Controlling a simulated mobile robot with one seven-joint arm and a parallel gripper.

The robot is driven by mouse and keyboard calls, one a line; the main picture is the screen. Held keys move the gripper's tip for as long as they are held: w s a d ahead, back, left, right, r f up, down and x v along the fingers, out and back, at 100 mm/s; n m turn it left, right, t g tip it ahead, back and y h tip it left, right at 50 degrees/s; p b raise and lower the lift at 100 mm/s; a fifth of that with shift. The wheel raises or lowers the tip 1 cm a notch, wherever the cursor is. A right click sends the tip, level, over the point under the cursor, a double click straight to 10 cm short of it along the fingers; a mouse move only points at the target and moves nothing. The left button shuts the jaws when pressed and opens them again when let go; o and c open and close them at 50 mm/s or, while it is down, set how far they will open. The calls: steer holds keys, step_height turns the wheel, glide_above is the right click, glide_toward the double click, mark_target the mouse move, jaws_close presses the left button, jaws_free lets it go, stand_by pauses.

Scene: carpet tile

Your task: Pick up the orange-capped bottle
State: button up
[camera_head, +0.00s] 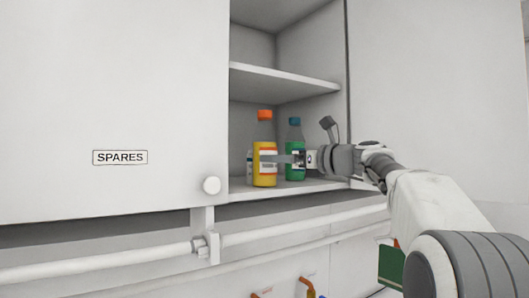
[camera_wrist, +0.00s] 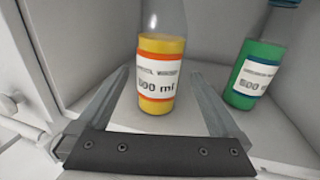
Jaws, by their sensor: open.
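The orange-capped bottle (camera_head: 264,150) stands upright on the lower shelf of an open cabinet. It holds yellow liquid and has a white label with an orange border. In the wrist view the yellow bottle (camera_wrist: 160,80) stands ahead, between the lines of my two fingers, its cap out of the frame. My gripper (camera_head: 282,159) reaches in from the right at label height. In the wrist view my gripper (camera_wrist: 160,88) is open, with one finger on each side of the bottle and no clear contact. How deep the bottle sits between the fingers I cannot tell.
A blue-capped bottle of green liquid (camera_head: 295,140) stands just right, also in the wrist view (camera_wrist: 254,70). An upper shelf (camera_head: 285,82) is above. A door marked SPARES (camera_head: 110,100) is left; a rail (camera_head: 290,229) runs below.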

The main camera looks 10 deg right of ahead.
steer(key=p+x, duration=0.1)
steer(key=x, duration=0.2)
steer(key=p+x, duration=0.1)
steer(key=x, duration=0.2)
steer(key=shift+s+r, duration=0.1)
steer(key=shift+r, duration=0.15)
steer(key=shift+s, duration=0.1)
jaws_close()
